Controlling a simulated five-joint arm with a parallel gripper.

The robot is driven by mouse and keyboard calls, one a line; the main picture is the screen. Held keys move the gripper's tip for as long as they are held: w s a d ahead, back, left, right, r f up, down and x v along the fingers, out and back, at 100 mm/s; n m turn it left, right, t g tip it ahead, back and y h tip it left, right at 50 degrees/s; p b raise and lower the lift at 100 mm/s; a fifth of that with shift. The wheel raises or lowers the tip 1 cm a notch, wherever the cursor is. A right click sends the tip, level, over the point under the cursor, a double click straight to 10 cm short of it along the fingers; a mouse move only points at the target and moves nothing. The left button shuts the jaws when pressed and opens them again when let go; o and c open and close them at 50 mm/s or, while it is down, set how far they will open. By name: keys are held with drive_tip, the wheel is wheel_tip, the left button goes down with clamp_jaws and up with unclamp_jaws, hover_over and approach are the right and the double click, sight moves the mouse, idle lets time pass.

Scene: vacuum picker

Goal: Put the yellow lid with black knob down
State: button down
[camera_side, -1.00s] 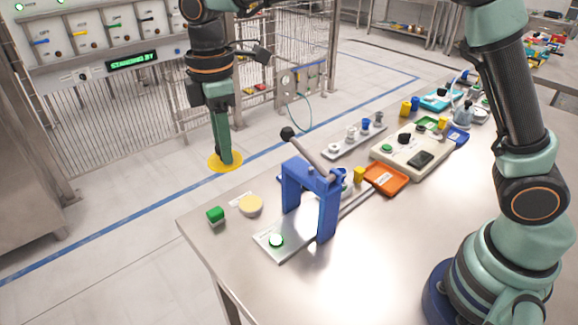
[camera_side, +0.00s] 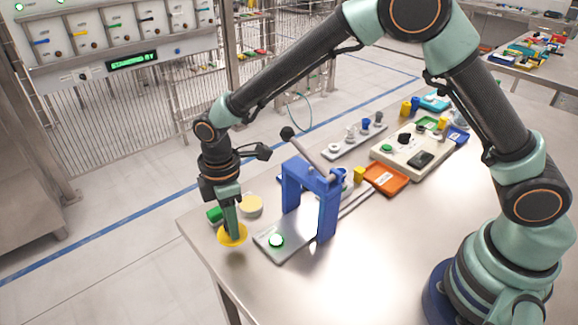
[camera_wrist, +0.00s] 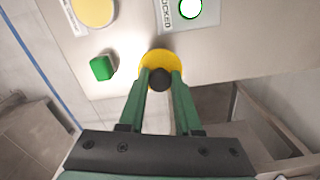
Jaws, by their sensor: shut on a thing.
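The yellow lid (camera_side: 225,238) is a flat round disc under my gripper (camera_side: 236,236), near the table's front left corner. In the wrist view the lid (camera_wrist: 159,56) shows its black knob (camera_wrist: 160,79) between the two green fingers of my gripper (camera_wrist: 160,84). The gripper is shut on the knob. The lid lies over or close to the table's edge; whether it touches the table I cannot tell.
A green block (camera_side: 215,215) and a pale yellow disc (camera_side: 251,206) lie just behind the lid. An orange tray (camera_side: 385,179) lies farther back. The table's front centre is clear.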

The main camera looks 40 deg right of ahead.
drive_tip(key=shift+f, duration=2.15)
drive_tip(key=shift+f, duration=0.15)
drive_tip(key=c, duration=0.6)
unclamp_jaws()
